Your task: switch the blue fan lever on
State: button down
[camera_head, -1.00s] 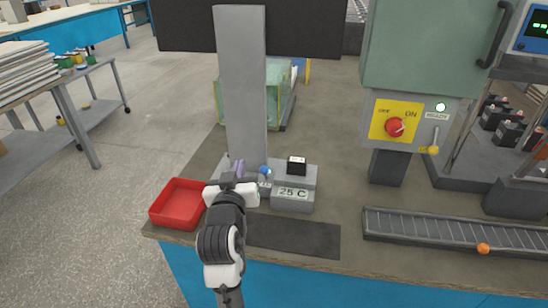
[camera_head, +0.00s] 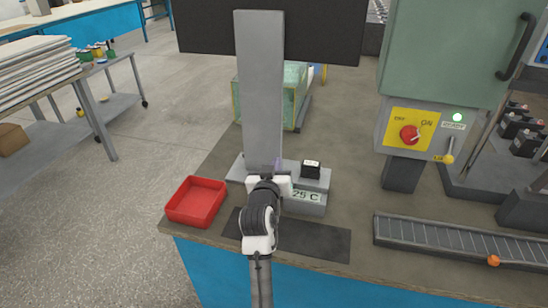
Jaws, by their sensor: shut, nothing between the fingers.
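A grey device with a tall grey column (camera_head: 259,90) stands near the bench's front edge. Its low base (camera_head: 325,180) carries a display reading 25 C (camera_head: 308,195). The blue lever, seen as a blue knob at the base a second ago, is now hidden behind my arm. My gripper (camera_head: 268,175) is at the front of the base, just below the column. The wrist covers most of its fingers, and it is shut with nothing visible in it. I cannot tell whether it touches the lever.
A red tray (camera_head: 196,202) sits left of the device. A black-topped block (camera_head: 311,169) rests on the base. A dark mat (camera_head: 320,243) lies in front. To the right are a green machine with a red switch (camera_head: 410,134) and a roller conveyor (camera_head: 450,240).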

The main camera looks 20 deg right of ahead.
jog(key=shift+s+f, duration=0.15)
jog(key=shift+f, duration=0.15)
jog(key=b, duration=0.2)
jog(key=s+f+t+b, duration=0.1)
jog(key=shift+a+f+h+b, duration=0.2)
jog(key=shift+a+h+b, duration=0.05)
jog(key=shift+h+b, duration=0.1)
dwell(0.4)
